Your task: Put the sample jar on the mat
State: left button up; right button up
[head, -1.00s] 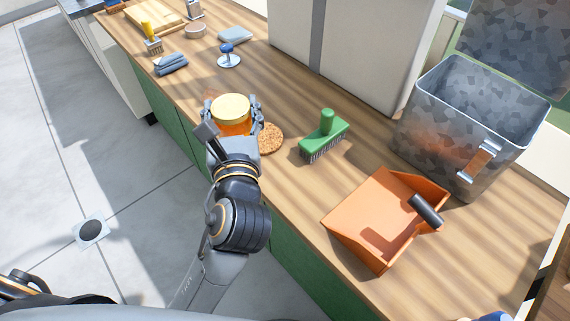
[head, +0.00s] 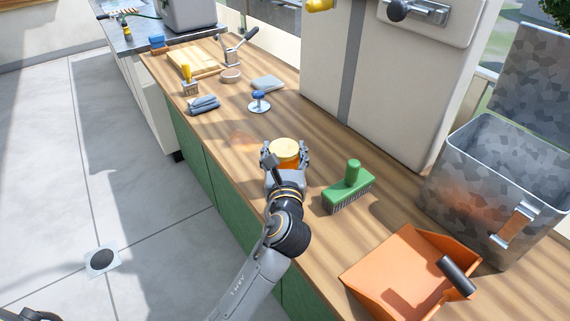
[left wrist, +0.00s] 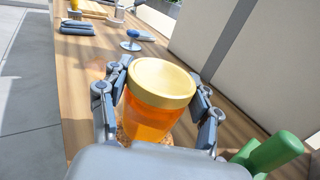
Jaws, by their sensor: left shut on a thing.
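The sample jar (head: 285,150) has a pale yellow lid and an amber body. My left gripper (head: 285,158) is shut around its sides and holds it upright over the wooden counter. The jar also fills the middle of the left wrist view (left wrist: 160,98), with a finger on each side. Speckled brown cork of the round mat (left wrist: 123,136) shows low around the jar in that view. In the head view the mat is hidden by the jar and gripper. I cannot tell whether the jar touches the mat. My right gripper is not in view.
A green brush (head: 349,188) stands close right of the jar. An orange dustpan (head: 405,280) and a grey metal bin (head: 490,190) are farther right. A blue-knobbed stamp (head: 259,102) and folded cloths (head: 204,104) lie beyond. The counter left of the jar is clear.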

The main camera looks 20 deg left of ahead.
aim_at(285, 162)
pick_arm(q)
jog(key=shift+w+f, duration=0.15)
jog(key=shift+w, duration=0.05)
notch_tip(285, 162, down, 3)
jog(key=shift+f+b, duration=0.15)
jog(key=shift+b, duration=0.4)
jog(key=o, duration=1.2)
jog(key=shift+f, duration=0.15)
jog(key=o, duration=0.3)
